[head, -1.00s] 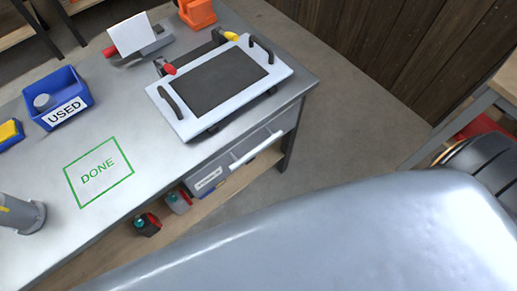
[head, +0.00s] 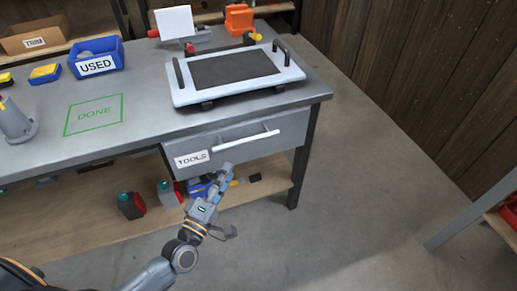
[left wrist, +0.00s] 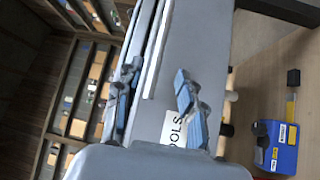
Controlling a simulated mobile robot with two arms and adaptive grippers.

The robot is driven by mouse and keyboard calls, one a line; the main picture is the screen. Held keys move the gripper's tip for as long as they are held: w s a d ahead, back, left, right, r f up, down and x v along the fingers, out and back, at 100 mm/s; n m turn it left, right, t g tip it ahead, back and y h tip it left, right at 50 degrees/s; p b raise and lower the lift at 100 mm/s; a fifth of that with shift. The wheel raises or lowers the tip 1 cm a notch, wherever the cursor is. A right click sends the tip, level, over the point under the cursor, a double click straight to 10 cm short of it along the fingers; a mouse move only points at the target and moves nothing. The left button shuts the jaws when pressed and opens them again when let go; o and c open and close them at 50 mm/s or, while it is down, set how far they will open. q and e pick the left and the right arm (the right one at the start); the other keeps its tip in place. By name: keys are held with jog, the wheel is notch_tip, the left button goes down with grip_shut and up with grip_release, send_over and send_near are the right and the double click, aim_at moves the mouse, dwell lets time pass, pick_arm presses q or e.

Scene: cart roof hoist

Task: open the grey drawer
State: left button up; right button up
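The grey drawer (head: 240,145) is under the right part of the workbench, with a TOOLS label on its front and a pale bar handle (head: 245,139). Its front looks flush with the bench, so it appears shut. My left gripper (head: 224,180) is in front of the drawer, just below the handle's left end in the head view. In the left wrist view the fingers (left wrist: 157,95) are spread apart with nothing between the tips. The handle (left wrist: 154,50) runs lengthwise ahead, apart from the tips as far as I can tell. My right gripper is not in view.
A tray with a dark mat (head: 236,68) stands on the bench (head: 150,115) above the drawer. A blue USED bin (head: 96,58) is at the back left. Several tools lie on the lower shelf (head: 90,215). Open floor (head: 350,210) lies to the right.

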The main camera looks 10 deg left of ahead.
aim_at(246, 139)
pick_arm(q)
jog(key=x, duration=1.2)
jog(key=shift+w+d, duration=0.1)
jog(key=shift+w, duration=0.1)
grip_shut()
